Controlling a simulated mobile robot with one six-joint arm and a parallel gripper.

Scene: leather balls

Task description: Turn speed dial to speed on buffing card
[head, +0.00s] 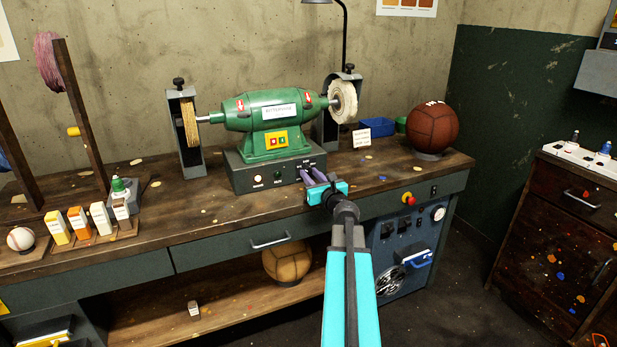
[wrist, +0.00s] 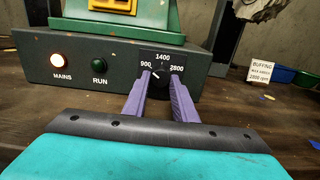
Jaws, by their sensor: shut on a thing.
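The speed dial (wrist: 157,89) is a black knob on the dark grey control box (wrist: 40,62) under the green buffing machine (head: 275,110). Its plate reads 900, 1400 and 2800. Its white pointer line slants up and left, toward 900. My gripper (head: 314,178) is shut on the dial, with one purple finger on each side in the wrist view (wrist: 160,84). The fingers hide part of the knob. The white buffing card (wrist: 261,72) stands on the bench to the right, also in the head view (head: 361,137). Its bottom line ends in "rpm"; its figure is too small to be sure of.
The MAINS lamp (wrist: 58,60) glows; the RUN lamp (wrist: 99,65) is dark green. A white buffing wheel (head: 345,101) overhangs the bench right of the machine. A brown leather ball (head: 432,128) sits at the bench's right end. The bench front before the box is mostly clear.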

